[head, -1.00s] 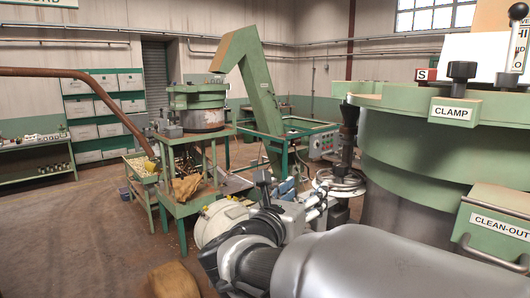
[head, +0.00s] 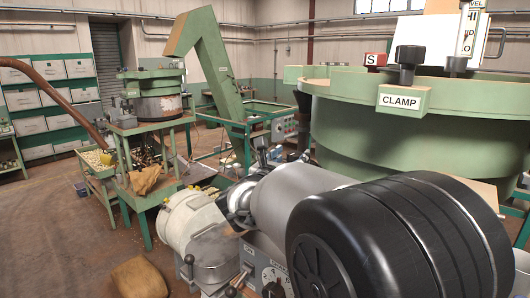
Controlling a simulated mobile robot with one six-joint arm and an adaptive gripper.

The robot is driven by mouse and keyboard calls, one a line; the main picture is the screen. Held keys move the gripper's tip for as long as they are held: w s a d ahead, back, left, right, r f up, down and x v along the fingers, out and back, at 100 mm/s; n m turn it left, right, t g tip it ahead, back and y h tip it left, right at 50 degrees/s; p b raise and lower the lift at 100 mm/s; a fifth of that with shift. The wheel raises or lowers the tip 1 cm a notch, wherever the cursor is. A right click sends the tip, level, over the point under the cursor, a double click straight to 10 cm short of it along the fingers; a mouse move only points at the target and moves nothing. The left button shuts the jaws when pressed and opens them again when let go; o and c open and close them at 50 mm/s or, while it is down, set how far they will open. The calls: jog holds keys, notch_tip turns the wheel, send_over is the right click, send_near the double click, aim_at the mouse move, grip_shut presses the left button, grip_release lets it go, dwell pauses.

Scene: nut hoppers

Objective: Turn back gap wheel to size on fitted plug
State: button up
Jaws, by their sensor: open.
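The gap wheel cannot be made out in the head view now; my arm and the big green hopper (head: 350,108) cover much of the area between them. No fitted plug can be made out either. My arm (head: 285,200) reaches from the lower right toward the middle, with its large black joint nearest the camera. Its far end is a small, dark cluster of parts beside the hopper, and I cannot make out my gripper's fingers there.
A white drum-shaped machine (head: 178,222) with knobs stands just left of my arm. A smaller hopper (head: 152,82) sits on a green stand behind it. A brown sack (head: 139,277) lies on the floor at front left. Floor farther left is clear.

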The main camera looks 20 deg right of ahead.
aim_at(292, 157)
jog(key=shift+x, duration=2.05)
jog(key=shift+c, duration=0.2)
jog(key=c, duration=1)
jog(key=shift+c, duration=0.2)
